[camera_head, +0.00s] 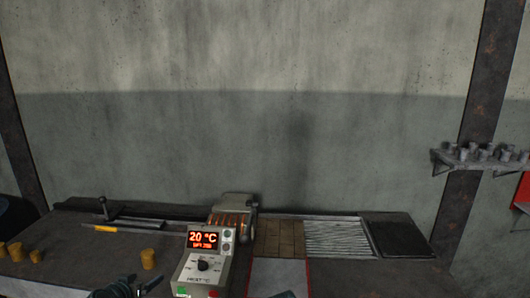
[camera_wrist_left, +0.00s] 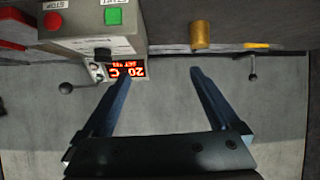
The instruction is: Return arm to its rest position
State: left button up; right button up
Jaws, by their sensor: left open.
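My left gripper (camera_head: 138,288) shows only in part at the bottom edge of the head view, in front of the workbench and left of the control box. In the left wrist view its two fingers (camera_wrist_left: 160,77) are spread wide with nothing between them, so it is open and empty. The wrist picture looks upside down. The control box (camera_wrist_left: 92,28) and a brass-coloured cylinder (camera_wrist_left: 200,35) lie beyond the fingertips, apart from them. My right gripper is in neither view.
The control box (camera_head: 203,262) with its 20 °C display stands on the bench (camera_head: 340,277), before a small heater (camera_head: 232,215). Several brass cylinders (camera_head: 148,259) stand at left. Brick and ridged panels (camera_head: 338,237) lie at right. A wall shelf (camera_head: 480,158) holds small cups.

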pick_arm(q)
jog(key=s+d+f+m+g+h+b, duration=0.15)
jog(key=d+f+g, duration=0.4)
jog(key=d, duration=0.75)
jog(key=s+d+f+m+g+y+b, duration=0.1)
jog(key=s+d+f+g, duration=0.2)
jog(key=s+d+f, duration=0.2)
jog(key=s+d+f+m+g+y+b, duration=0.1)
jog(key=s+d+f+g, duration=0.3)
jog(key=s+d, duration=0.7)
jog(key=shift+d+f+y+b, duration=0.4)
jog(key=shift+f+y+b, duration=0.35)
jog(key=shift+f, duration=0.1)
